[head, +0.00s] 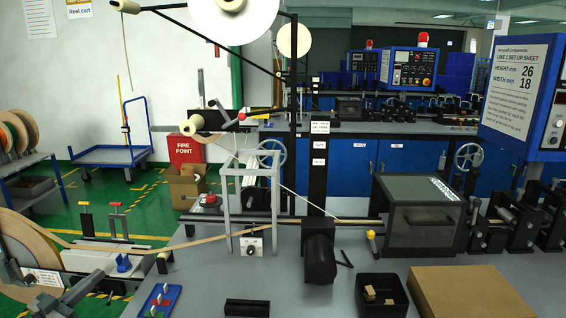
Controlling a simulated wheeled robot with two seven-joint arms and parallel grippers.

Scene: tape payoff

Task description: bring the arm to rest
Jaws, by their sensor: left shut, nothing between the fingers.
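My left gripper (96,278) shows as dark parts at the lower left edge of the head view, low in front of the tape reel and the splice station. It is shut with nothing held, and the rest of its arm is mostly out of frame. The brown tape reel (22,250) stands behind it at the left edge. A brown tape (190,241) runs from there past the grey station (105,258) to the guide frame (249,207) on the bench. My right gripper is not in view.
The grey bench (215,275) bears a blue tray (160,300), a black block (247,307), a black bin (380,293) with small tan pieces and a brown board (468,292). A dark-windowed machine box (425,215) stands behind them.

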